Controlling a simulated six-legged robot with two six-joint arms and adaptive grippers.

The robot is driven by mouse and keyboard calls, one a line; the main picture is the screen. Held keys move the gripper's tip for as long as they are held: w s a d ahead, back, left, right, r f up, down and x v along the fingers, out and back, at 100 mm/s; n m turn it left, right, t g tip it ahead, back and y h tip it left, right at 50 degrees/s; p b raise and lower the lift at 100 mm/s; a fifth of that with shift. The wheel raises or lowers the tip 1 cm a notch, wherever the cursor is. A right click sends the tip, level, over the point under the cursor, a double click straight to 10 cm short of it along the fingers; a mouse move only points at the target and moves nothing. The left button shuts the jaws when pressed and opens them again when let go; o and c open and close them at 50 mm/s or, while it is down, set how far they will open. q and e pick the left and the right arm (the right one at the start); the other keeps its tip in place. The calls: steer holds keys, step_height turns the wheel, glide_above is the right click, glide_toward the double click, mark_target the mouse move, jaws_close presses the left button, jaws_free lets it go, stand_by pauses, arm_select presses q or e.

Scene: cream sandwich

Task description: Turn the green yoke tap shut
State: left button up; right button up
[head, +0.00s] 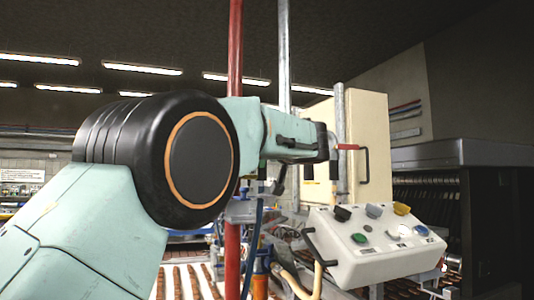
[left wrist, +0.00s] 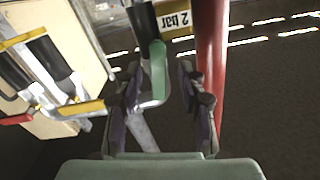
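The green yoke tap's handle (left wrist: 158,72) shows in the left wrist view as a green sleeve on a bent metal bar. It lies between the two dark fingers of my left gripper (left wrist: 163,88). The fingers are apart, with a visible gap on the right side of the sleeve. The bar's lower bend passes close to the left finger; I cannot tell whether they touch. In the head view my left gripper (head: 322,142) reaches right at the pipes, and I cannot make out the green handle there. My right gripper is not in view.
A red pipe (left wrist: 212,45) runs close beside the right finger. A yellow handle (left wrist: 82,108) and a red handle (left wrist: 16,119) lie left. A control box (head: 372,245) stands below right of my arm in the head view.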

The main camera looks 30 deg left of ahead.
arm_select(q)
steer(key=shift+d, duration=0.1)
steer(key=shift+w+f, duration=0.1)
steer(key=shift+w, duration=0.1)
steer(key=c, duration=0.3)
jaws_close()
steer(key=shift+s+a+m, duration=0.1)
steer(key=shift+a+m, duration=0.1)
steer(key=shift+m, duration=0.1)
steer(key=shift+s+a+r+m+p, duration=0.2)
steer(key=shift+s+a+r+m, duration=0.3)
steer(key=shift+m, duration=2)
steer(key=shift+s+a+r+m+p, duration=0.2)
steer(key=shift+r+m, duration=0.5)
steer(key=shift+m, duration=1.8)
steer(key=shift+s+a+r+m+p, duration=0.3)
steer(key=shift+r+m, duration=0.3)
steer(key=shift+m, duration=1.9)
steer(key=shift+d, duration=0.1)
